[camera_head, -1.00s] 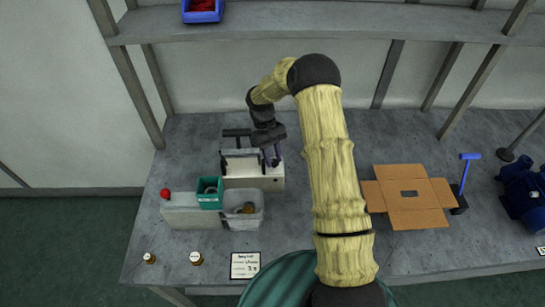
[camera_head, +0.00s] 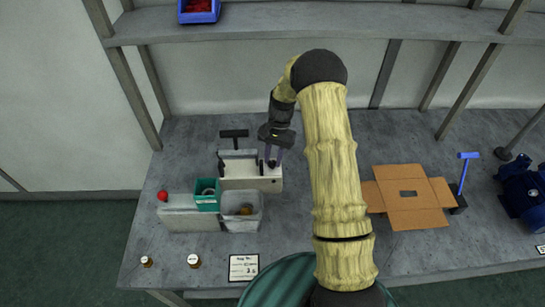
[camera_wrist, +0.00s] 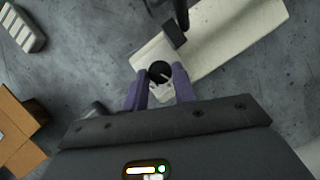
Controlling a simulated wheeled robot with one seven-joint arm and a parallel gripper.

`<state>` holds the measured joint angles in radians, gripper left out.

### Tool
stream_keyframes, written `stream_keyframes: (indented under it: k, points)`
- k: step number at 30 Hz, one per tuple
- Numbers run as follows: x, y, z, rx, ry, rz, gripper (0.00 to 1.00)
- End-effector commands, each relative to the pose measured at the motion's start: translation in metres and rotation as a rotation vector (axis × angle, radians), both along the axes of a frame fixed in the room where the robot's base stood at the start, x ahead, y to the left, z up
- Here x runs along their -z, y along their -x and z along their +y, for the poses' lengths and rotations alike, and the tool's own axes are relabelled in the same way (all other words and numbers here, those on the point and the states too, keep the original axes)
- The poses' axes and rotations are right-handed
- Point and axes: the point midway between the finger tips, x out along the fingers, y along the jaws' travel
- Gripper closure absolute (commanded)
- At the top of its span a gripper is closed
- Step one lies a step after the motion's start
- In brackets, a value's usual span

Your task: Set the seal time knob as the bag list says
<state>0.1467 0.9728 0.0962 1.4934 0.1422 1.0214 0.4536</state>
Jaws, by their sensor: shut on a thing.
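The sealer (camera_head: 238,180), a white box with a dark lever, stands on the bench left of my arm. Its seal time knob (camera_wrist: 159,72) is a small round black knob with a light pointer line, on the white body in the wrist view. My gripper (camera_wrist: 158,82) has its two purple fingers on either side of the knob and is shut on it. In the head view my gripper (camera_head: 272,162) is at the right end of the sealer, and the knob is hidden there. The bag list (camera_head: 243,267) lies at the bench's front edge; its writing is too small to read surely.
A green bin (camera_head: 207,203) and a grey bin (camera_head: 241,225) stand in front of the sealer. A red ball-like knob (camera_head: 162,195) is at left. A flat cardboard box (camera_head: 432,218) and a blue pump (camera_head: 525,190) lie to the right. Bare bench lies behind the cardboard.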

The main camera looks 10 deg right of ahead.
Motion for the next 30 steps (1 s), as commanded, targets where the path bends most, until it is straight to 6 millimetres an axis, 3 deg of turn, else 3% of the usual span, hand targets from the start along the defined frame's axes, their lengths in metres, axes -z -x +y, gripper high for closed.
stream_keyframes:
  k: [30]
  points:
    - [-0.0011, 0.0072, -0.0051, 0.969, -0.001, -0.003, 0.96]
